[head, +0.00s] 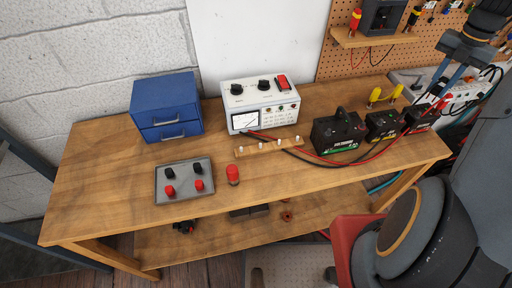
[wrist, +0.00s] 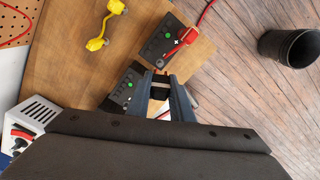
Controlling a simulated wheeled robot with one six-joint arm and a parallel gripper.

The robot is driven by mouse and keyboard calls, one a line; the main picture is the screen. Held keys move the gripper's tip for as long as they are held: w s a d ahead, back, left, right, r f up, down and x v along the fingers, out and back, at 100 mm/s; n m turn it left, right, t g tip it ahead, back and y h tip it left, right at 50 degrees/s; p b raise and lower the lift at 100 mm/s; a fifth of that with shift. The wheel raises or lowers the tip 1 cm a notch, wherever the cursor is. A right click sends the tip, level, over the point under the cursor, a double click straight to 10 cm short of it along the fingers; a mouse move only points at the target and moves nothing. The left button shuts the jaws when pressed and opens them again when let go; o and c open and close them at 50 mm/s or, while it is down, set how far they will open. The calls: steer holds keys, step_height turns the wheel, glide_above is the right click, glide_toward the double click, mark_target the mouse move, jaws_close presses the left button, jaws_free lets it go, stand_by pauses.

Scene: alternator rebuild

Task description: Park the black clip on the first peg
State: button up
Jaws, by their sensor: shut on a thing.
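In the wrist view my gripper (wrist: 161,88) is shut on the black clip (wrist: 160,92), whose dark body shows between the two blue-grey fingers. In the head view my gripper (head: 438,94) is at the upper right, in front of the white unit behind the batteries; the clip is too small to make out there. The wooden peg rail (head: 268,147) lies on the bench in front of the white tester (head: 260,105). It has several pale upright pegs, the leftmost peg (head: 241,149) being near the red cylinder. The gripper is far to the right of the rail.
The large battery (head: 340,132), middle battery (head: 382,125) and right battery (head: 418,119) stand between gripper and rail. A red clip (wrist: 180,43) is on the right battery. Red and black leads (head: 330,158) cross the bench. A red cylinder (head: 233,174) and grey terminal tray (head: 184,181) are left.

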steer(key=s+a+r, duration=0.1)
steer(key=s+a, duration=0.2)
steer(key=a, duration=1.6)
steer(key=s+a+r, duration=0.1)
steer(key=s+a, duration=0.2)
steer(key=a, duration=1.7)
steer(key=s+a+r, duration=0.1)
steer(key=s+a, duration=0.2)
steer(key=a, duration=1.6)
step_height(320, 180, down, 13)
steer(key=b, duration=0.7)
steer(key=shift+a+f, duration=0.15)
steer(key=shift+f, duration=0.05)
steer(key=shift+f+b, duration=0.35)
steer(key=shift+f, duration=0.2)
steer(key=shift+f+b, duration=0.65)
steer(key=shift+f, duration=0.55)
